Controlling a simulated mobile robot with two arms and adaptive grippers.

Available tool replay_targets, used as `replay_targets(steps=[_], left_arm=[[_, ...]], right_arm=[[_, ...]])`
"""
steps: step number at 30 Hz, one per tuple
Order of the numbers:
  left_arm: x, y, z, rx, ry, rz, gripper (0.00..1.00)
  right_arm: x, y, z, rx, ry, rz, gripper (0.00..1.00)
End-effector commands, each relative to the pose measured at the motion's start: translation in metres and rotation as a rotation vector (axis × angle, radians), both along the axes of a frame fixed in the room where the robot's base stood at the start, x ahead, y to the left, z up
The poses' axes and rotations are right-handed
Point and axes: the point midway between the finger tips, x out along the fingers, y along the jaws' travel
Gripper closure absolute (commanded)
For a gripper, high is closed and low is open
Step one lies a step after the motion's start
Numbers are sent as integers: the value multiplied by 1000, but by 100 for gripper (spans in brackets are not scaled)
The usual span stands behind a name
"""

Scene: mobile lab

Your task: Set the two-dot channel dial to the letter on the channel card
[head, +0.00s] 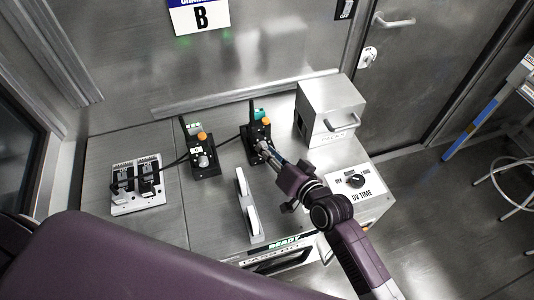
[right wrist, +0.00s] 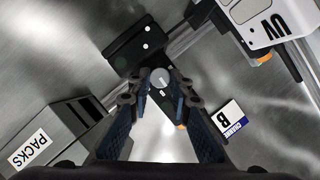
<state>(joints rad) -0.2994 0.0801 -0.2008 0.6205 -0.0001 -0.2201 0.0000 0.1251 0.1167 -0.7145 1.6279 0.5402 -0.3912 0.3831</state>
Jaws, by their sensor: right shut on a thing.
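The channel card (head: 200,17) on the back wall reads "B"; it also shows in the right wrist view (right wrist: 230,121). A black radio box (head: 256,131) with an orange knob stands on the bench. In the right wrist view its black body (right wrist: 133,44) carries two white dots. My right gripper (head: 265,148) is shut on its round grey dial (right wrist: 160,77), with a fingertip on each side in the right wrist view. The fingers partly cover the dial, and I cannot read its letter. My left gripper is not in view.
A second black radio box (head: 204,160) with its own dial stands to the left. Further left is a white switch panel (head: 137,185). A metal box (head: 332,110), a UV TIME dial panel (head: 356,183) and an upright white-handled piece (head: 247,206) are near my right arm.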

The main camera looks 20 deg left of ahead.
Motion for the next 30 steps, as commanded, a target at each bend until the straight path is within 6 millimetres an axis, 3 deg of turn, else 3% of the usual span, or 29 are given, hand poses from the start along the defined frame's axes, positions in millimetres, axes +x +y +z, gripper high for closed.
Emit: replay_targets(steps=[3, 15, 30], left_arm=[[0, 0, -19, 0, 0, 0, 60], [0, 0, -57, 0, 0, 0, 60], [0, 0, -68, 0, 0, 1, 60]], right_arm=[[1, -2, -7, 85, 57, 1, 100], [1, -2, -7, 310, 210, 1, 100], [1, -2, -4, 387, 263, 1, 100]])
